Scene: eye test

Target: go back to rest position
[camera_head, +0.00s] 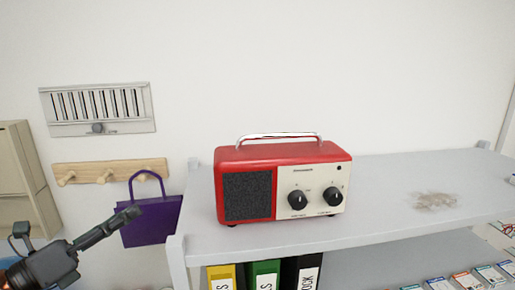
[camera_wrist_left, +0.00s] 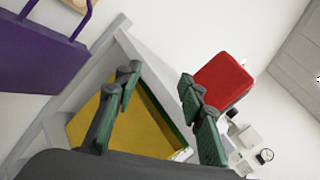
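My left gripper (camera_head: 128,214) comes in from the lower left in the head view, in front of the purple bag and left of the shelf. In the left wrist view its two fingers (camera_wrist_left: 160,84) stand apart, with nothing held between them. My right gripper is in neither view.
A red radio (camera_head: 246,155) with two black knobs stands on the grey shelf unit (camera_head: 385,200). Yellow, green and black binders (camera_head: 264,275) stand below it. A purple bag (camera_head: 152,222) hangs from a wooden peg rail (camera_head: 110,172). A dusty smudge (camera_head: 435,201) marks the shelf top.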

